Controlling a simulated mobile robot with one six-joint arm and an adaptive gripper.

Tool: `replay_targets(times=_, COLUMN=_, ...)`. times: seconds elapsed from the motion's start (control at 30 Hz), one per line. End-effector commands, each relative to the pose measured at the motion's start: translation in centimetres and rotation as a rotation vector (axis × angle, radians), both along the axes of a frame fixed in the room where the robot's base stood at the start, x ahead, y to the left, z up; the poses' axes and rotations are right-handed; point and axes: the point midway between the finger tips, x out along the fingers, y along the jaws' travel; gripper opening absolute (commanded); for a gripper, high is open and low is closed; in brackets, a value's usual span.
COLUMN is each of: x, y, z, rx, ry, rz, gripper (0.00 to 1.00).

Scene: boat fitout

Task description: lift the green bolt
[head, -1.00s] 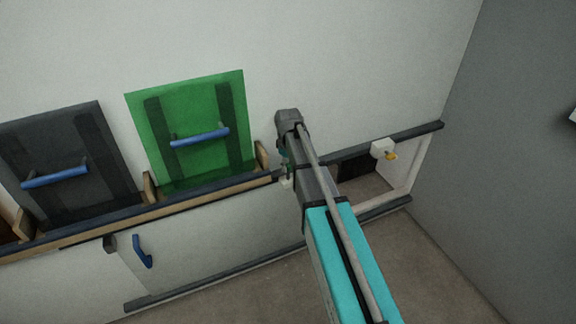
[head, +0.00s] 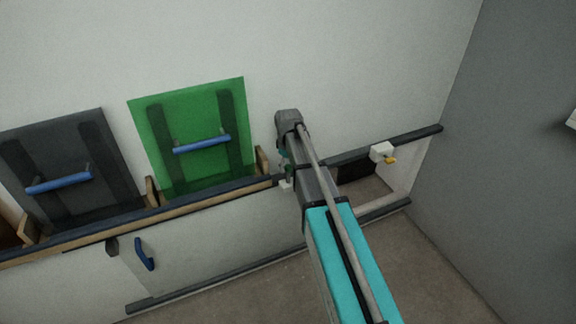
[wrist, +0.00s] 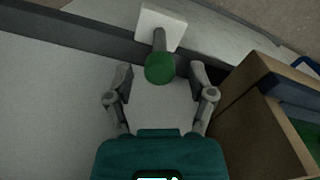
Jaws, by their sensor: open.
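The green bolt shows in the wrist view as a round green knob (wrist: 160,69) on a grey stem, in front of a white block (wrist: 161,22) on the dark rail. My gripper (wrist: 161,66) is open, with one finger on each side of the knob in that view. I see a gap on both sides and no contact. The depth between fingers and knob is hard to judge. In the head view my arm hides the bolt and most of my gripper; a small white block (head: 285,184) shows beside it.
A green panel (head: 191,119) with a blue handle leans on the wall, left of my arm. A dark panel (head: 62,135) stands further left. A wooden bracket (wrist: 245,105) is close right of my gripper. Right of my arm, another white block (head: 381,151) carries a yellow knob above an opening.

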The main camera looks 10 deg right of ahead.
Motion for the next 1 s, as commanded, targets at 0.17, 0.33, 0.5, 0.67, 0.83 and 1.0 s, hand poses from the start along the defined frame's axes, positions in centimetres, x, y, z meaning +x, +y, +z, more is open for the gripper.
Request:
replay_targets(times=0.17, x=0.0, y=0.0, z=0.0, rx=0.0, ry=0.0, rz=0.0, gripper=0.71)
replay_targets(times=0.33, x=0.0, y=0.0, z=-0.4, rx=-0.001, ry=0.001, rz=0.0, gripper=0.71)
replay_targets(times=0.5, x=0.0, y=0.0, z=-1.2, rx=-0.001, ry=0.001, rz=0.0, gripper=0.71)
replay_targets(times=0.67, x=0.0, y=0.0, z=-2.2, rx=-0.001, ry=0.001, rz=0.0, gripper=0.71)
replay_targets(times=0.83, x=0.0, y=0.0, z=-3.2, rx=0.0, ry=0.0, rz=0.0, gripper=0.71)
replay_targets(times=1.0, x=0.0, y=0.0, z=-4.0, rx=-0.001, ry=0.001, rz=0.0, gripper=0.71)
